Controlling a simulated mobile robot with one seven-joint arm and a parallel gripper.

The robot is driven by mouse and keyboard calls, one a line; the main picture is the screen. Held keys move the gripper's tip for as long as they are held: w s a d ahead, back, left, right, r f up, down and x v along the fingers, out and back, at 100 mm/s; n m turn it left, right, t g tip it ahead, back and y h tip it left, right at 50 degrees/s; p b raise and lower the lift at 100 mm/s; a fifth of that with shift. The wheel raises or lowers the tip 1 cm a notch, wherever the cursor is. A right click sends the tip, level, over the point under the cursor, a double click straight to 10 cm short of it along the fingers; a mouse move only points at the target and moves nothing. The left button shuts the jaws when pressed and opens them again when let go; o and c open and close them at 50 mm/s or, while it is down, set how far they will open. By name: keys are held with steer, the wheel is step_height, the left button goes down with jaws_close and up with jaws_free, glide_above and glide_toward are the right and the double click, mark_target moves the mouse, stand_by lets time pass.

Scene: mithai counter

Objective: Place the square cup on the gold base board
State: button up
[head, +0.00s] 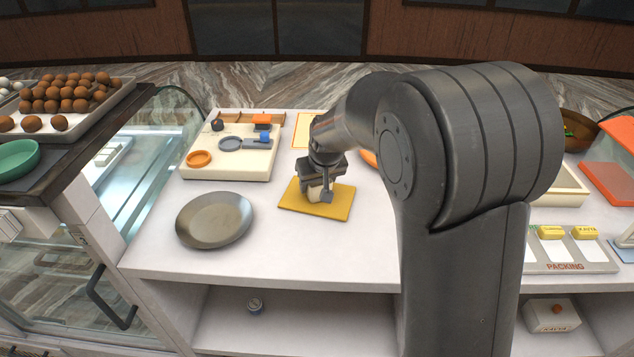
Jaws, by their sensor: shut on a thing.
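The gold base board (338,208) lies flat on the white counter, near its middle. My gripper (318,192) points down over the board and is shut on a small cream cup (314,194), taken to be the square cup. The cup is at the board's surface or just above it; I cannot tell whether it touches. The fingers hide much of the cup, so its full shape does not show.
A grey round plate (214,219) lies left of the board. Behind it is a cream tray (200,172) with an orange ring and small tools. My arm hides the counter to the right. A packing tray (565,267) is at far right. The counter's front strip is clear.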

steer(key=shift+f, duration=0.1)
steer(key=o, duration=0.9)
steer(key=shift+o, duration=0.2)
steer(key=shift+r, duration=0.35)
steer(key=v, duration=1.1)
steer(key=s+d+r+m, duration=0.2)
steer(key=s+d+r, duration=0.2)
steer(key=s+d, duration=0.65)
steer(key=s+d+f+m+h, duration=0.1)
steer(key=s+d, duration=0.2)
steer(key=s, duration=0.5)
steer(key=s+d+f+m+t, duration=0.1)
steer(key=s+d, duration=0.2)
steer(key=s, duration=0.5)
steer(key=shift+f+h, duration=0.15)
steer(key=shift+h, duration=0.25)
